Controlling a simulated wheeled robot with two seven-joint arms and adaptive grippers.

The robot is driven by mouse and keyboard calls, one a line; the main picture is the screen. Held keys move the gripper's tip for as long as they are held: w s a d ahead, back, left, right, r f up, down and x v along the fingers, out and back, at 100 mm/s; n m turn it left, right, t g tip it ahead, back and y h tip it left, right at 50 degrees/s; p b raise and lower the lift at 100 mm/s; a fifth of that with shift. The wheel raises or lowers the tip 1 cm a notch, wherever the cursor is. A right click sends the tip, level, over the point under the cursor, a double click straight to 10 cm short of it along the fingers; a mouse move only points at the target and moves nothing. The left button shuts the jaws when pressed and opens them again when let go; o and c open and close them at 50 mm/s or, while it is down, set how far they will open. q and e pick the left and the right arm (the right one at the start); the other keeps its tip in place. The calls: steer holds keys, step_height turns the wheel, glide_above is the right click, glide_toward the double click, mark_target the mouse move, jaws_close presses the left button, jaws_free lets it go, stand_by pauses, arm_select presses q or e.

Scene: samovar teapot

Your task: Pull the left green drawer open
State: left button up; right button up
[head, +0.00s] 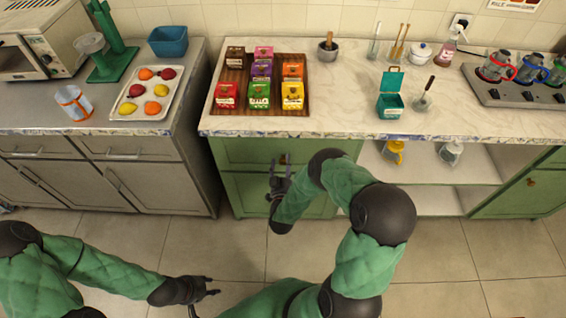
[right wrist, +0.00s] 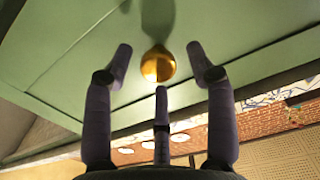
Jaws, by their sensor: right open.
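The left green drawer (head: 240,152) is the upper front of the green cabinet under the counter, and it looks closed. Its round brass knob (right wrist: 158,65) shows clearly in the right wrist view. My right gripper (head: 279,170) is in front of this drawer in the head view and largely covers the knob there. In the right wrist view my right gripper (right wrist: 162,70) is open, with the knob between its spread fingertips and no finger visibly touching it. My left gripper (head: 212,287) is low over the floor at the left, its fingers apart and empty.
The counter (head: 345,110) overhangs the drawer and carries a wooden tray (head: 213,110) of colourful boxes. A grey cabinet (head: 130,185) stands to the left. Open shelves (head: 430,170) with a yellow mug are to the right. The tiled floor (head: 240,245) in front is clear.

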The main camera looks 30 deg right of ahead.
arm_select(q)
steer(key=shift+f, duration=0.3)
arm_select(e)
steer(key=shift+x, duration=1.05)
jaws_close()
steer(key=shift+s, duration=0.1)
